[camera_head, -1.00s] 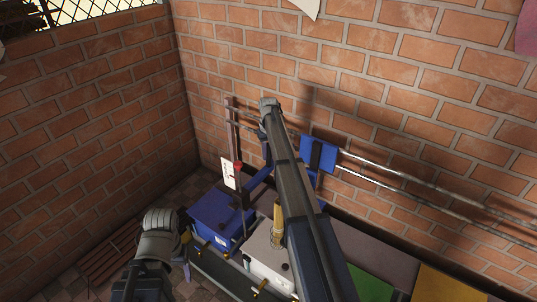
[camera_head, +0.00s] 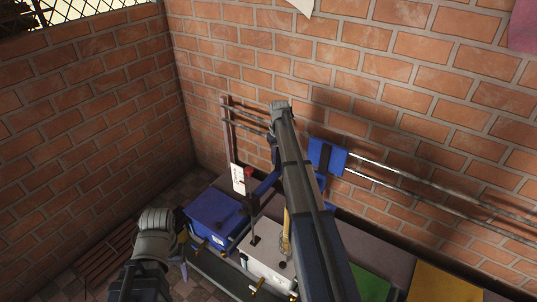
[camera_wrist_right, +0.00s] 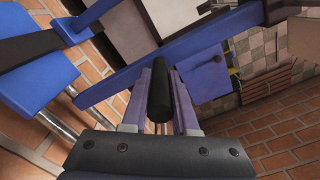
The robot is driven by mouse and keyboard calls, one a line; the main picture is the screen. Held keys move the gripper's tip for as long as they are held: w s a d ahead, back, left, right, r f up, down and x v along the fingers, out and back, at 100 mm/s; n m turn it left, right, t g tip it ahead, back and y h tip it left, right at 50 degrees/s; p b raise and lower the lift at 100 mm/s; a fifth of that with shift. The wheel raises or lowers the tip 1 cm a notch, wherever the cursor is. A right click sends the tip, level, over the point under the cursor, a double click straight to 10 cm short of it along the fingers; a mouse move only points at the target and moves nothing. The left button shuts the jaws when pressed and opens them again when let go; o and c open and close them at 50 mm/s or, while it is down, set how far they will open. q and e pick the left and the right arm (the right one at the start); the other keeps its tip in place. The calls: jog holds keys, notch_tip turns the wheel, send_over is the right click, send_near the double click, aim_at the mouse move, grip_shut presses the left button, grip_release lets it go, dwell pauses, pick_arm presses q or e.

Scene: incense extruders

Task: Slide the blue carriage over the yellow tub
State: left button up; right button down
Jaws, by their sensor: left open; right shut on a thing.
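The blue carriage (camera_head: 327,156) rides on two metal rails along the brick wall. Its blue arm reaches forward, partly hidden behind my right arm, with a white label and a red knob at its front. The front part hangs around the white tub (camera_head: 262,262). The yellow tub (camera_head: 440,284) is at the bottom right, cut by the frame edge, right of the green one. My right gripper (camera_wrist_right: 160,88) is shut on a black bar handle (camera_wrist_right: 160,97) below the carriage's blue arm in the wrist view. My left gripper (camera_head: 184,250) is open, left of the blue tub (camera_head: 213,217).
The rails (camera_head: 420,202) run on to the right along the wall, clear of other things. A green tub (camera_head: 370,285) lies between the white and yellow ones. A slatted wooden piece (camera_head: 105,262) is at the floor on the left.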

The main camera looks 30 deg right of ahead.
jog(key=s+d, duration=1.1)
jog(key=s, duration=0.9)
jog(key=s+d, duration=1.2)
jog(key=s, duration=0.8)
jog(key=s+d, duration=1.2)
jog(key=s, duration=0.8)
jog(key=shift+d, duration=0.15)
jog(key=c, duration=0.7)
grip_release()
jog(key=shift+r, duration=0.1)
notch_tip(320, 180, up, 8)
jog(key=p, duration=0.8)
jog(key=shift+f, duration=0.2)
jog(key=shift+s, duration=0.15)
